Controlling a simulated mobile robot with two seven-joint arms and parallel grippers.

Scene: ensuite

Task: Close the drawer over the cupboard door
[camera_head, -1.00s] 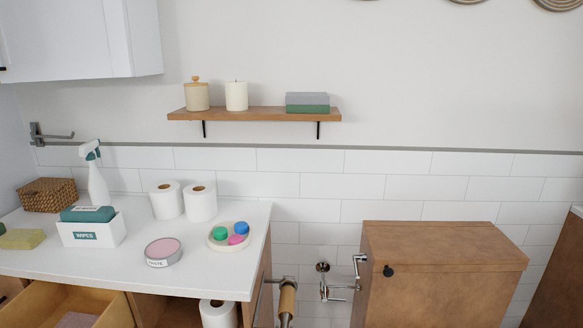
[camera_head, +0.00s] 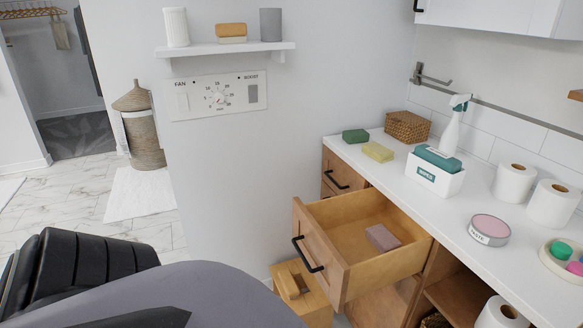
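The wooden drawer (camera_head: 320,262) stands pulled out from under the white counter, with a black bar handle (camera_head: 309,255) on its front. A mauve block, perhaps a sponge (camera_head: 382,237), lies inside it. A wooden panel (camera_head: 385,304) shows below the drawer, perhaps the cupboard door; most of it is hidden by the drawer. Neither of my gripper's fingertips can be made out. Dark and grey parts of mine fill the lower left, apart from the drawer in the picture.
A wooden box-like piece (camera_head: 302,292) stands on the floor below the drawer front. Another drawer front (camera_head: 343,177) beyond is shut. The counter (camera_head: 400,190) holds a wipes box (camera_head: 436,172), a spray bottle and rolls.

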